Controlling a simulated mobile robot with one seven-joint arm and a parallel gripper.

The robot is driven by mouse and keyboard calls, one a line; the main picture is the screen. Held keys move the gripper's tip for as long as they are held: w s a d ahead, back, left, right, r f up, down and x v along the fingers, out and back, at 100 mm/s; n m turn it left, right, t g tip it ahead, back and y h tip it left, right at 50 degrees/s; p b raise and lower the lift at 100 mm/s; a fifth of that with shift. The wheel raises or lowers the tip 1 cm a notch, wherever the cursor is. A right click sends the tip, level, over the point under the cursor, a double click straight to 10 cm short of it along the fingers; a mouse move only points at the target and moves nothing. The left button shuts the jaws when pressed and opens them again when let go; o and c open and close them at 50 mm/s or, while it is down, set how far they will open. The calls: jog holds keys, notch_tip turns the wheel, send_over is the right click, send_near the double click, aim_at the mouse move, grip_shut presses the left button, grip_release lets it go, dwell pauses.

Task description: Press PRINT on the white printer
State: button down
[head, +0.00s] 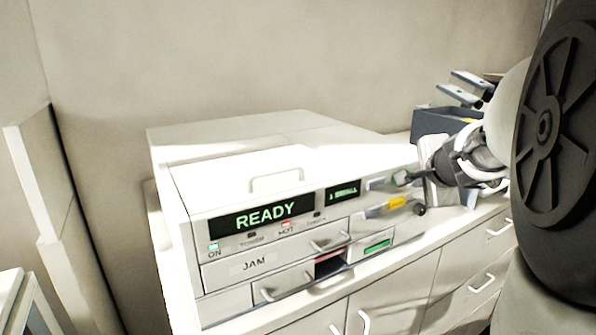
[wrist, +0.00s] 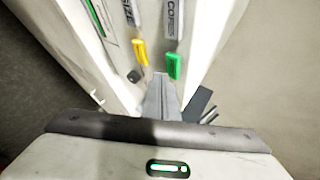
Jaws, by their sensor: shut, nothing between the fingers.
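The white printer (head: 185,235) stands on a counter in the head view, its display (head: 262,215) reading READY. It also fills the upper middle of the wrist view (wrist: 70,30). At the right of its front are a yellow button (head: 397,203) and a black knob (head: 420,210). The wrist view shows the yellow button (wrist: 140,52), the knob (wrist: 134,76) and a green button (wrist: 174,66). My gripper (head: 402,178) is shut and empty at the panel's right end. In the wrist view its fingertips (wrist: 160,76) appear beside the green button; contact is unclear. No PRINT label is readable.
A dark tray (head: 432,124) with metal-looking pieces stands behind my gripper at the right. White drawers with handles (head: 482,283) lie below the counter. A JAM panel (head: 254,265) and an open slot (head: 330,264) are low on the printer. A wall is close behind.

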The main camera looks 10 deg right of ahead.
jog(key=shift+w+a, duration=0.1)
jog(key=shift+w, duration=0.25)
jog(key=shift+w+a, duration=0.15)
jog(key=shift+w, duration=0.3)
dwell(0.6)
jog(key=shift+s, duration=0.1)
jog(key=shift+s+d, duration=0.25)
jog(key=shift+s, duration=0.5)
jog(key=shift+b, duration=0.3)
jog(key=s, duration=0.1)
jog(key=s+d+b, duration=0.1)
jog(key=s, duration=0.1)
jog(key=s+b, duration=0.1)
jog(key=shift+s+d+r, duration=0.15)
jog(key=shift+s+d, duration=0.15)
jog(key=shift+s, duration=0.1)
jog(key=shift+w, duration=0.1)
